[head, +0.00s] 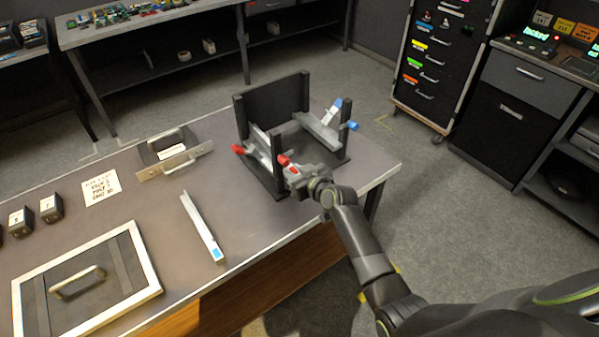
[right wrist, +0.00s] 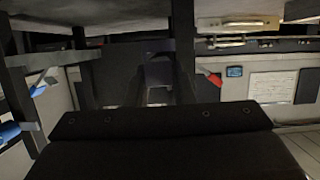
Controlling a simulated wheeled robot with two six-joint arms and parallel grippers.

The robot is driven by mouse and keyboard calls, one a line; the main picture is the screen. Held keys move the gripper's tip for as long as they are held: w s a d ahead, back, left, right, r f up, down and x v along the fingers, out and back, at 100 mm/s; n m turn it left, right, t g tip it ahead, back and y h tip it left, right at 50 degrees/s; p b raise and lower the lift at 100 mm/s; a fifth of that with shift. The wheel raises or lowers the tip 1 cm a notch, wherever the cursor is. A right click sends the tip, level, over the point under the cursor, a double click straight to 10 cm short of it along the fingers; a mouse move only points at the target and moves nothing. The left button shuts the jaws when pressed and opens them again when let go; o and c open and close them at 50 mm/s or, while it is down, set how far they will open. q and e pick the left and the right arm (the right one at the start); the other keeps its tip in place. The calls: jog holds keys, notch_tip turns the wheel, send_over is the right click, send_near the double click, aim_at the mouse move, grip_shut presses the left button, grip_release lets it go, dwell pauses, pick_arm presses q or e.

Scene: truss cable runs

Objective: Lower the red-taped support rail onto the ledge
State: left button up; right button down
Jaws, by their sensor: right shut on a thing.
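A black open frame (head: 272,104) with corner posts stands on the table. My right gripper (head: 291,172) is at the frame's near side and shut on the red-taped support rail (head: 293,169), whose red end shows at the jaws. A pale grey bar (head: 262,147) runs along the frame's left side, and it is unclear whether this is the rail or the ledge. Red-ended parts show at the left post (head: 238,149) and by the gripper (head: 283,160). A red part also shows in the right wrist view (right wrist: 214,79). Contact between rail and ledge cannot be told. My left gripper is out of view.
A blue-taped rail (head: 203,228) lies on the table. Blue-ended parts (head: 351,125) sit at the frame's right side, beside a grey bar (head: 317,131). A handled block (head: 167,145), a note (head: 101,186) and a framed panel (head: 142,250) lie to the left.

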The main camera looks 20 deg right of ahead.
notch_tip(320, 180, down, 2)
jog(key=shift+a+f, duration=0.15)
jog(key=shift+f, duration=0.1)
jog(key=shift+r, duration=0.2)
jog(key=c, duration=1.6)
grip_release()
jog(key=o, duration=0.4)
jog(key=shift+w, duration=0.15)
jog(key=shift+o, duration=0.2)
jog(key=shift+d, duration=0.2)
jog(key=shift+a+r, duration=0.1)
jog(key=shift+s+d+g, duration=0.2)
jog(key=shift+s+g, duration=0.1)
jog(key=shift+s, duration=0.35)
jog(key=b+v, duration=0.1)
jog(key=v, duration=1.5)
jog(key=shift+d+r, duration=0.25)
jog(key=shift+r, duration=0.1)
